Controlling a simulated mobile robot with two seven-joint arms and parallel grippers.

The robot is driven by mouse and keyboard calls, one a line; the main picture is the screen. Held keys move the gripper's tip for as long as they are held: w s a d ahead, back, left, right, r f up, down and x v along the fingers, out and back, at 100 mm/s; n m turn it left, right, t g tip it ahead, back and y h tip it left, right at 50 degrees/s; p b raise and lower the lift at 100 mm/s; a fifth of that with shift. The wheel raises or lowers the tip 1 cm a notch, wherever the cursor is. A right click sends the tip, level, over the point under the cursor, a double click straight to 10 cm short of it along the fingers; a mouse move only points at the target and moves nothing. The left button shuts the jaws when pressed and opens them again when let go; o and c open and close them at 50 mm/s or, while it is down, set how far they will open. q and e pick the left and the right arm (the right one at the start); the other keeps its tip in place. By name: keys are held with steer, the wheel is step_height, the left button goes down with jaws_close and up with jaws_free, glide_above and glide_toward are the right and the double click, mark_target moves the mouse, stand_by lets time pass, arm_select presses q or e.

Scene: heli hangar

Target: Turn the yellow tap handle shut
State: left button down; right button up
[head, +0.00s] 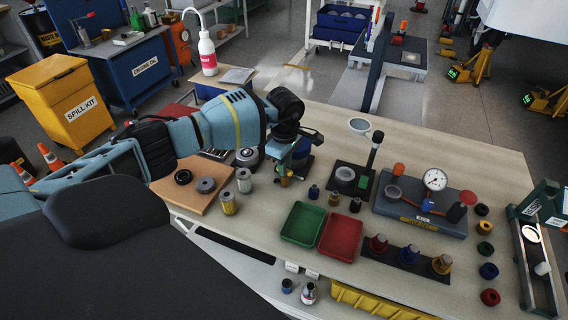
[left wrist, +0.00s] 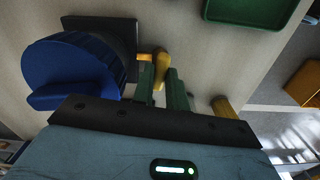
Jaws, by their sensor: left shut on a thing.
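The yellow tap handle (left wrist: 161,64) shows in the left wrist view between the green fingers of my left gripper (left wrist: 160,85). The fingers are closed on it, and its rounded end sticks out past them. In the head view my left gripper (head: 286,174) points down at the workbench, with a small bit of yellow at its tips; the arm hides most of the tap there. A large blue round part (left wrist: 65,72) is close to the left of the fingers in the wrist view, in front of a dark block. My right gripper is not in view.
On the workbench (head: 345,115), a green tray (head: 303,224) and a red tray (head: 341,234) are to the right and nearer. A dial gauge fixture (head: 435,180) is further right. Small bottles stand close by the gripper.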

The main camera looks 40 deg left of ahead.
arm_select(q)
steer(key=shift+r+n, duration=0.1)
steer(key=shift+n, duration=0.7)
steer(key=c, duration=1.4)
jaws_free()
steer(key=shift+r, duration=3.9)
